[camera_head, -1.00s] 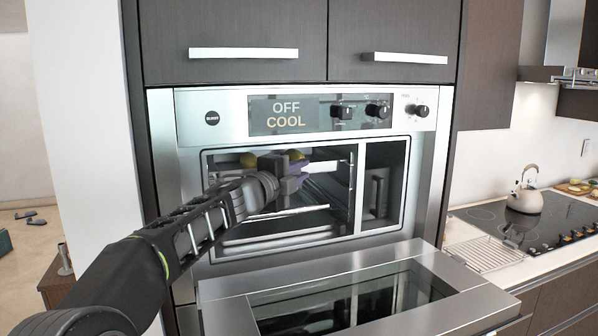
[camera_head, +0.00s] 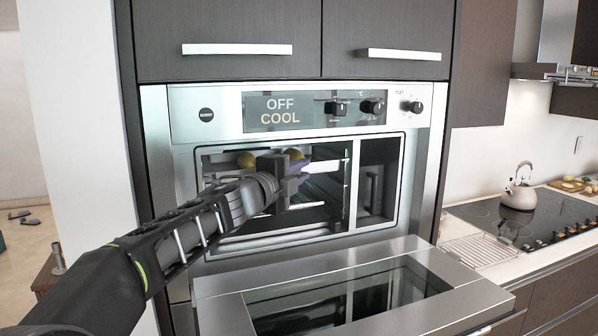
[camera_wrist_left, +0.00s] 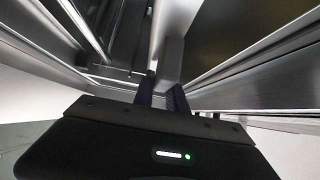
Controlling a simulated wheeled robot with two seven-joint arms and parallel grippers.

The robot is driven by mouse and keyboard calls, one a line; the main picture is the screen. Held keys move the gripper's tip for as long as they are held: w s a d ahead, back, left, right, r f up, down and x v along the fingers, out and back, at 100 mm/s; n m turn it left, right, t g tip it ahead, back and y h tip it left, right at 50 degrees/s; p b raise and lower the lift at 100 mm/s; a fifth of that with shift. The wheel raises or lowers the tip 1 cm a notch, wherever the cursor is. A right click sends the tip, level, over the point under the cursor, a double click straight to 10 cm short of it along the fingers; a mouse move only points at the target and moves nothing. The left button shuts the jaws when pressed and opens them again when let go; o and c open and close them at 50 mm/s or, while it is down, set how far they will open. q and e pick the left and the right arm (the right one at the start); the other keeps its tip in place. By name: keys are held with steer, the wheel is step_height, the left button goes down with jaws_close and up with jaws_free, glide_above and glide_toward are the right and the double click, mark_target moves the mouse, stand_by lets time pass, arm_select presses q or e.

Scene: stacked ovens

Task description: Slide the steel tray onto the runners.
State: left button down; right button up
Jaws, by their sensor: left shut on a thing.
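The steel tray (camera_head: 324,166) is inside the open oven, mostly hidden behind my left gripper. A bright strip right of the gripper looks like its front rim. Yellow round food (camera_head: 246,160) and something purple show at its level. My left gripper (camera_head: 292,182) is at the oven mouth, shut on what appears to be the tray's front edge. In the left wrist view its fingers (camera_wrist_left: 162,92) are close together, with a grey surface beyond them. I cannot tell how the tray's sides sit on the runners. My right gripper is not in view.
The oven door (camera_head: 350,285) is folded down in front, below my left arm. A divider separates the cavity from a narrow compartment (camera_head: 376,185) on the right. A kettle (camera_head: 519,190) stands on the hob further right.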

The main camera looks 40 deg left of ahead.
arm_select(q)
steer(key=shift+s+d+r, duration=0.15)
steer(key=shift+d, duration=0.05)
steer(key=s+d, duration=0.2)
steer(key=d, duration=0.1)
steer(key=shift+b, duration=0.3)
stand_by(0.4)
steer(key=shift+s+d, duration=0.1)
steer(key=shift+s, duration=0.05)
stand_by(0.3)
steer(key=shift+s+d, duration=0.55)
steer(key=shift+d, duration=0.2)
steer(key=shift+s+d, duration=0.5)
steer(key=shift+d, duration=0.35)
